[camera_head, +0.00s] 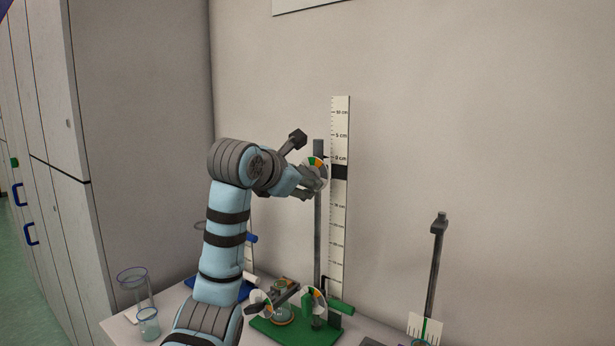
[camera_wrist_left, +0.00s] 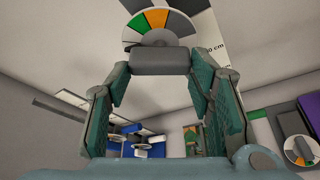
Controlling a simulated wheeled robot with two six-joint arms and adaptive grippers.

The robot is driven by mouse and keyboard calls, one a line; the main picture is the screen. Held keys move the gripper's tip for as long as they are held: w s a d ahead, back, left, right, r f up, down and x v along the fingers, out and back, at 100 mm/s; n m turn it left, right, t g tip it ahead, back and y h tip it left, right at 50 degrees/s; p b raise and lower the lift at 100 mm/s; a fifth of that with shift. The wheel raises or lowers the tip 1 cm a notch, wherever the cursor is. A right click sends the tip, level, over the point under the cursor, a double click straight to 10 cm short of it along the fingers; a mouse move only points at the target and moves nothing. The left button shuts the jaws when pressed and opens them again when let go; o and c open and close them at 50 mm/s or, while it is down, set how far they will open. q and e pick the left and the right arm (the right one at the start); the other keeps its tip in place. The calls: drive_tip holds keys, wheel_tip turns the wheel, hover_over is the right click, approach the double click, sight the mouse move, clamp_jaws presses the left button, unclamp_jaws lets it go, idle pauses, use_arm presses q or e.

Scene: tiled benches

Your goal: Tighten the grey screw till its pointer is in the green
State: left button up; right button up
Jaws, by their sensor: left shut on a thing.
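The grey screw (camera_wrist_left: 160,60) shows as a grey block at the top of the left wrist view, in front of a dial (camera_wrist_left: 131,38) with white, green, orange and grey sectors. My left gripper (camera_wrist_left: 160,72) is shut on the screw, with a finger on each side. In the head view the left gripper (camera_head: 312,184) reaches to the dial (camera_head: 315,161) high on a grey upright rod (camera_head: 318,230), and its fingers hide the screw. I cannot make out the pointer or which sector it is in. My right gripper is not in view.
A white scale (camera_head: 341,215) stands just right of the rod. Below are a green base (camera_head: 270,332), another dial (camera_head: 312,298) and a green handle (camera_head: 341,307). Glass beakers (camera_head: 149,324) stand at the left, and another rod (camera_head: 434,270) at the right. The wall behind is close.

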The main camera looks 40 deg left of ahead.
use_arm(q)
drive_tip(key=shift+m+y, duration=0.6)
drive_tip(key=shift+m, duration=0.3)
drive_tip(key=m+t+y, duration=0.1)
drive_tip(key=m, duration=0.2)
drive_tip(key=m+t+y+b, duration=0.1)
drive_tip(key=m, duration=0.2)
drive_tip(key=shift+y, duration=0.3)
drive_tip(key=o, duration=1.1)
drive_tip(key=shift+o, duration=0.2)
drive_tip(key=shift+d, duration=0.1)
